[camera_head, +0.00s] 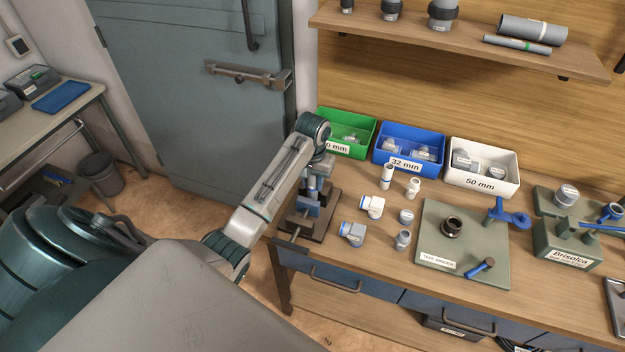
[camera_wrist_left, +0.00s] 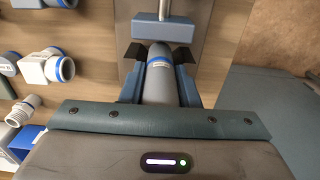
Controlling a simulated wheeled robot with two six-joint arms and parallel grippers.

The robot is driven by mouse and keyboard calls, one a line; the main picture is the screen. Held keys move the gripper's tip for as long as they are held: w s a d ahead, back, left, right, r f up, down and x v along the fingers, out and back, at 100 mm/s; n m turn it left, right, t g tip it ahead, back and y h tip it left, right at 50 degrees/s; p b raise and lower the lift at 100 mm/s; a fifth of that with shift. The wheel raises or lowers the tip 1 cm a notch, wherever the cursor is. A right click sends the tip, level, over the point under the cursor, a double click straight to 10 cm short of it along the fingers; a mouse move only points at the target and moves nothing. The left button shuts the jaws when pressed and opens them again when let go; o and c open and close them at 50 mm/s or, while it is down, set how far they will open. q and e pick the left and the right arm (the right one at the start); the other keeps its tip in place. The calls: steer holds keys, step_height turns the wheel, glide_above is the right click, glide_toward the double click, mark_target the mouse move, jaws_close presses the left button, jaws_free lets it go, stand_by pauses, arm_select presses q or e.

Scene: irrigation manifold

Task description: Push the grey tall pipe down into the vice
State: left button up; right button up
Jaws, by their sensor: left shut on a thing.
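The vice (camera_head: 307,208) has blue jaws and stands on a brown base at the left end of the workbench. It also shows in the left wrist view, with a blue jaw block (camera_wrist_left: 163,30) and a metal rod. My left gripper (camera_head: 315,182) is above the vice, pointing down. In the left wrist view, the grey tall pipe (camera_wrist_left: 160,88), with a blue ring near its end, lies between the fingers of my left gripper (camera_wrist_left: 158,58), which is shut on it. The pipe's lower end is hidden, so its depth in the vice cannot be told. My right gripper is not in view.
White and grey fittings (camera_head: 372,206) stand just right of the vice. Green (camera_head: 362,151), blue (camera_head: 407,172) and white (camera_head: 482,184) bins line the back. A grey-green plate (camera_head: 435,220) holds a dark fitting. The bench's left edge is close to the vice.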

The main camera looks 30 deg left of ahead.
arm_select(q)
steer(key=shift+f, duration=0.3)
steer(key=shift+f, duration=0.35)
steer(key=shift+f, duration=0.3)
stand_by(1.1)
steer(key=o, duration=1.1)
steer(key=shift+s, duration=0.1)
steer(key=shift+c, duration=0.2)
steer(key=shift+d, duration=0.1)
steer(key=shift+o, duration=0.3)
steer(key=shift+o, duration=1.2)
